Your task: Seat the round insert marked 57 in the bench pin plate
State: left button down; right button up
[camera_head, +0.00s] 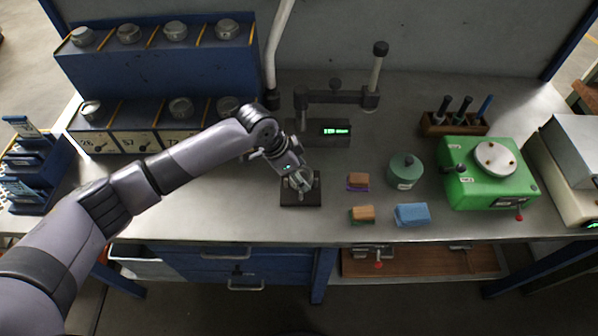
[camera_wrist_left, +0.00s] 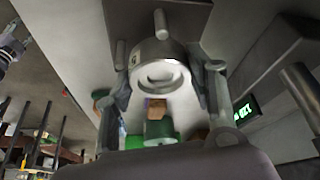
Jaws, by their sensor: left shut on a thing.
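My left gripper (camera_head: 300,183) is over the dark bench pin plate (camera_head: 313,200) on the bench. In the left wrist view the gripper (camera_wrist_left: 163,88) is shut on a round grey metal insert (camera_wrist_left: 158,75), with one finger on each side. The insert has a curved slot in its face; its marking is not readable. The pin plate (camera_wrist_left: 185,14) shows right behind the insert, with upright pins (camera_wrist_left: 160,24) close to its edge. I cannot tell whether the insert touches the plate or is seated on it. My right gripper is not in view.
A blue two-tier rack (camera_head: 160,62) holds several round inserts; its bay labelled 57 (camera_head: 128,143) looks empty. A gauge stand (camera_head: 340,97) with a green display (camera_head: 336,131) stands just behind the plate.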

pick_arm(q)
jog(key=shift+s+f, duration=0.15)
jog(key=shift+f, duration=0.2)
